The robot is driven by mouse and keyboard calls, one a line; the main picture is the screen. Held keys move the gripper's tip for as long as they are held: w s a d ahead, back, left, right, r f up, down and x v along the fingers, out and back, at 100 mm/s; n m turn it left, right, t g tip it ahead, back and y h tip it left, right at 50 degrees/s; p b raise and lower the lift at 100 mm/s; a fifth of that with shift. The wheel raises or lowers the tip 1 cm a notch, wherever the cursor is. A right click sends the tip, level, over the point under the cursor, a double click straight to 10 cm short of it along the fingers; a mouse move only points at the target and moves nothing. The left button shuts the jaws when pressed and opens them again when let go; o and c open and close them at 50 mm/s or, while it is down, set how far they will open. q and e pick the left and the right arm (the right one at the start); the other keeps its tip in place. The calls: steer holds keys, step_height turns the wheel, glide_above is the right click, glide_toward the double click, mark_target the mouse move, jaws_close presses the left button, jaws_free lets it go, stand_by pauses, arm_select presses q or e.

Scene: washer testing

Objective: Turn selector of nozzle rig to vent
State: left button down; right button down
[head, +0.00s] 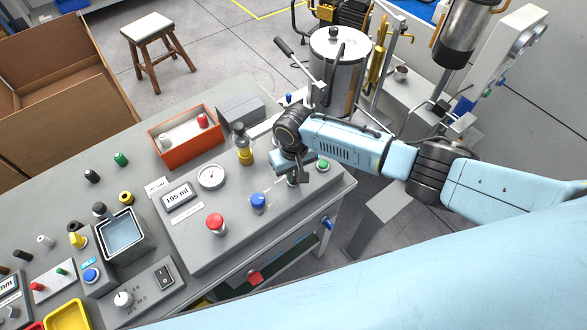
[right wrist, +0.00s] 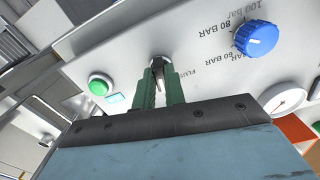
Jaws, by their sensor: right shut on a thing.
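The nozzle rig (head: 196,238) is a grey sloped panel on the bench with a gauge, a "195 ml" display, a red button and a blue knob. My right gripper (head: 297,178) is over the panel's right part, between the blue knob and the green button. In the right wrist view its two green fingers (right wrist: 158,88) are shut on the selector (right wrist: 158,63), a small metallic handle mostly hidden between them. A partly covered label beside it begins "FLU". A small bluish label (right wrist: 116,98) lies on the green button's side. The selector's pointing direction is unclear. My left gripper is out of view.
The green button (right wrist: 99,84) and blue knob (right wrist: 256,38) flank the fingers. A yellow-and-black bottle (head: 244,150) and orange tray (head: 186,140) stand behind the panel. A steel tank (head: 336,75) is beyond the bench. Other small controls crowd the bench's left.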

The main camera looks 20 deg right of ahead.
steer(key=shift+n+p, duration=0.3)
steer(key=shift+n, duration=0.5)
steer(key=c, duration=1.5)
jaws_free()
steer(key=shift+o, duration=0.2)
step_height(320, 180, up, 13)
steer(key=p, duration=0.1)
steer(key=shift+r, duration=0.2)
